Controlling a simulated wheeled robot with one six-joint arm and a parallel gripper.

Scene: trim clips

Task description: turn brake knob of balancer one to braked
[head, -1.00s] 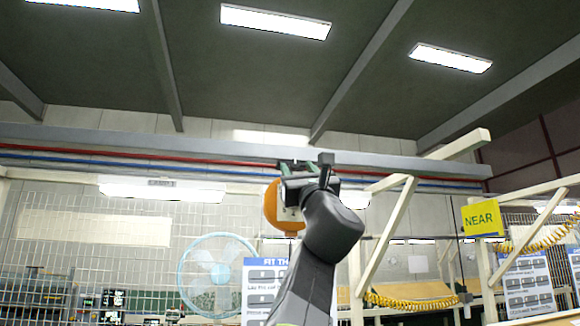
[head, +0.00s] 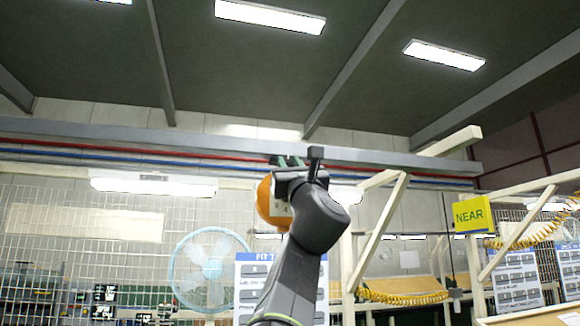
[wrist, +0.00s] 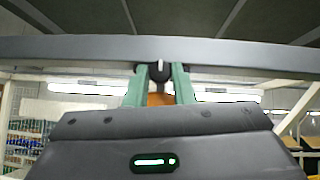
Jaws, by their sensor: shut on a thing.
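The orange balancer (head: 268,206) hangs below the grey overhead beam, partly hidden behind my arm in the head view. In the wrist view a strip of its orange body (wrist: 160,99) shows between my fingers. The dark round brake knob (wrist: 159,71) has a short white mark pointing about straight up. My gripper (wrist: 160,74) has its two green fingers on either side of the knob and is shut on it.
The grey beam (head: 390,159) runs just above and behind the gripper. A yellow NEAR sign (head: 473,215) and a coiled yellow hose (head: 405,298) are at the right. A pale blue fan (head: 208,268) stands at the left.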

